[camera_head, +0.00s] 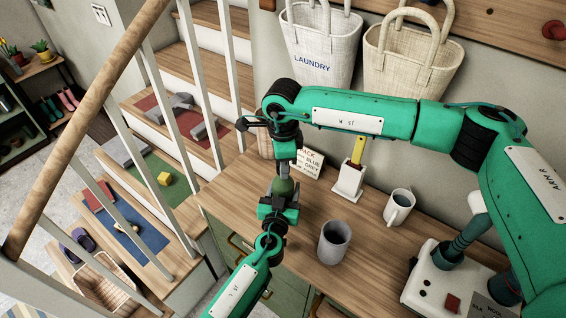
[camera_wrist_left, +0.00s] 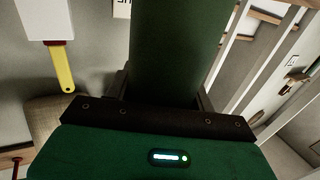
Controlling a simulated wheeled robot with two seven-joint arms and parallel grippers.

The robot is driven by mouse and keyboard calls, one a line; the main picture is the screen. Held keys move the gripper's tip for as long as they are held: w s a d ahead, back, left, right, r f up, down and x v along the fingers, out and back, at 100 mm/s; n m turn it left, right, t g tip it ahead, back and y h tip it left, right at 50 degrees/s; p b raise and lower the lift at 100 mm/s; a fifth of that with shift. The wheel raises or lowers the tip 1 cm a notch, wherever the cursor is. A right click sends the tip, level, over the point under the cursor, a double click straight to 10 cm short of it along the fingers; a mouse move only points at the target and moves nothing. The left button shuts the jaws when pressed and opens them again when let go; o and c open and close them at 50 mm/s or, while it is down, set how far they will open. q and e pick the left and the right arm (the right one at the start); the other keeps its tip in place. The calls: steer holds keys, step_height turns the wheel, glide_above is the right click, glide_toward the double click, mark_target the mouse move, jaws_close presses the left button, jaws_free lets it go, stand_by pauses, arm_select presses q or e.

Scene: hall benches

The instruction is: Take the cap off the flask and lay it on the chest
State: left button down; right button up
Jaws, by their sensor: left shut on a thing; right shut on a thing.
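A dark green flask (camera_head: 284,187) is held upright above the wooden top of the chest (camera_head: 235,192). In the left wrist view the flask (camera_wrist_left: 178,50) fills the upper middle as a broad green body. My left gripper (camera_head: 279,203) comes up from below and is shut on the flask's body. My right gripper (camera_head: 284,166) points down from above and is shut at the flask's top end. The cap is hidden by the right gripper's fingers, so I cannot tell whether it is on the flask or apart from it.
A grey cup (camera_head: 334,243), a white mug (camera_head: 398,207) and a white holder with a yellow-handled tool (camera_head: 350,180) stand on the chest. A lettered card (camera_head: 308,162) stands behind my grippers. Stair railings (camera_head: 150,120) are on the left. The chest top's left end looks clear.

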steer(key=n, duration=2.2)
steer(key=shift+n, duration=0.4)
steer(key=o, duration=1.1)
steer(key=shift+r, duration=0.15)
